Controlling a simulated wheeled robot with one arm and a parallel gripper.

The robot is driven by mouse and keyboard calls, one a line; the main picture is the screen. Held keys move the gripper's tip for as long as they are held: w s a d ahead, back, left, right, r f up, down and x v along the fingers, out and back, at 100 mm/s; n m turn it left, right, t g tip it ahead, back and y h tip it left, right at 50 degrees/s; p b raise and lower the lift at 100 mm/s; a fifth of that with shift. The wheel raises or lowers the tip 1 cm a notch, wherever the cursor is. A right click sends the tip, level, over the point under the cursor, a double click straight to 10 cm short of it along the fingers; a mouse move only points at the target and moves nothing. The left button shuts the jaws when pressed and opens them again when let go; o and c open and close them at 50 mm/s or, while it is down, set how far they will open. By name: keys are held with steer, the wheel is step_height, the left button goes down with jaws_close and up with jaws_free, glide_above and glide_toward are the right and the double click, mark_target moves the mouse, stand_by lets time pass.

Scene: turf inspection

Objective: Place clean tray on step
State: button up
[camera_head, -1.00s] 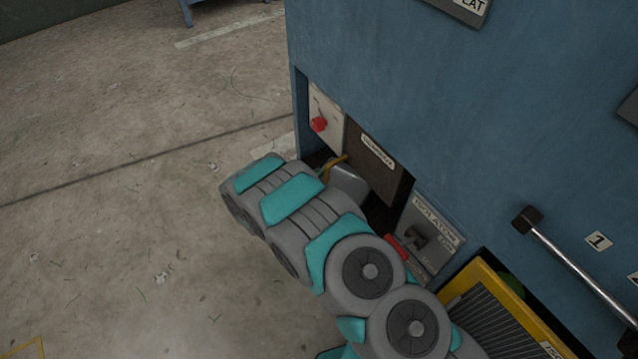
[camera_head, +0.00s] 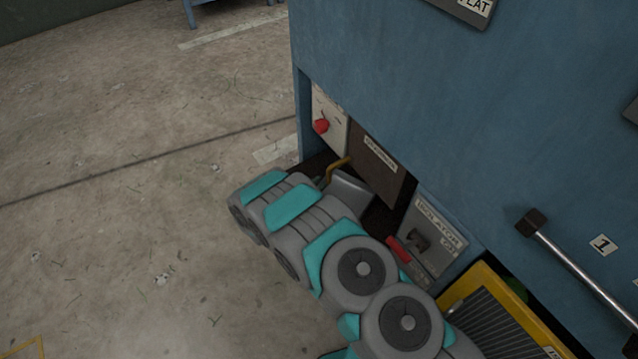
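No clean tray and no step can be made out clearly. My teal and grey arm (camera_head: 300,225) reaches up the middle of the head view to the low opening of a blue machine (camera_head: 400,90). My gripper's fingers do not show; the arm hides that area. A grey piece (camera_head: 350,193) shows beside the wrist at the opening; I cannot tell whether it is part of my gripper. A bent yellow bar (camera_head: 337,168) stands just behind it, in the opening. I cannot tell whether anything is held.
In the opening are a pale panel with a red knob (camera_head: 321,126) and a dark labelled panel (camera_head: 377,165). A grey isolator box (camera_head: 433,240) is to the right. A yellow-framed grille (camera_head: 490,305) and metal handle bar (camera_head: 575,265) lie further right. The concrete floor (camera_head: 120,220) at left is clear.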

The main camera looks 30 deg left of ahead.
steer(key=shift+o, duration=0.2)
steer(key=p+v, duration=0.1)
steer(key=v, duration=1.1)
steer(key=shift+s, duration=0.15)
